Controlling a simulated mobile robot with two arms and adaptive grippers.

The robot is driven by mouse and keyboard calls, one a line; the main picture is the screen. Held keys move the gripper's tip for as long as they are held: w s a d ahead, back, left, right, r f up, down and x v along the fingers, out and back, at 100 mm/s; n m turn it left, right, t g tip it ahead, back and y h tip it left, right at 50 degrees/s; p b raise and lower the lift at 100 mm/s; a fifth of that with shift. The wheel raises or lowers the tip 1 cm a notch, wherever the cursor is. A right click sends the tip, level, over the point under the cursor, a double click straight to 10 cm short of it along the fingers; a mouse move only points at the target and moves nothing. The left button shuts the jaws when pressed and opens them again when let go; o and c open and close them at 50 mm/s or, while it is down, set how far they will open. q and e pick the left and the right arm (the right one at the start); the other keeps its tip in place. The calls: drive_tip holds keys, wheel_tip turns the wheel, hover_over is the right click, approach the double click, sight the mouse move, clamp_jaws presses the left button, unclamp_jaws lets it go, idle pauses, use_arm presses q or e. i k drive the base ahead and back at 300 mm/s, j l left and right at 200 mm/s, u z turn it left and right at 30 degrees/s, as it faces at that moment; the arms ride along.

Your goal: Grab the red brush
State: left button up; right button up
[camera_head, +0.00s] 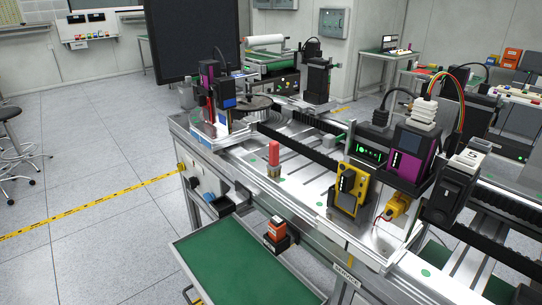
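A red upright piece (274,153) with a short brownish lower part stands on the light metal worktop, near its front edge; it looks like the red brush, but its bristles cannot be made out. A smaller orange-red block (276,228) sits in a black holder on the front side of the bench, lower down. Neither of my grippers can be made out in the head view, and nothing is touching the red piece.
The metal workbench (310,190) carries a yellow meter-like device (347,190), a purple-and-black module (409,158) and dark rails. A green-topped shelf (245,270) juts out below the front edge. Free floor (90,240) lies left.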

sight(273, 168)
drive_tip(key=z, duration=0.2)
drive_tip(key=i+j+z, duration=0.15)
drive_tip(key=j+z, duration=0.45)
drive_tip(key=j, duration=0.15)
drive_tip(key=i+j+z, duration=0.1)
drive_tip(key=j+z, duration=0.2)
drive_tip(key=j, duration=0.1)
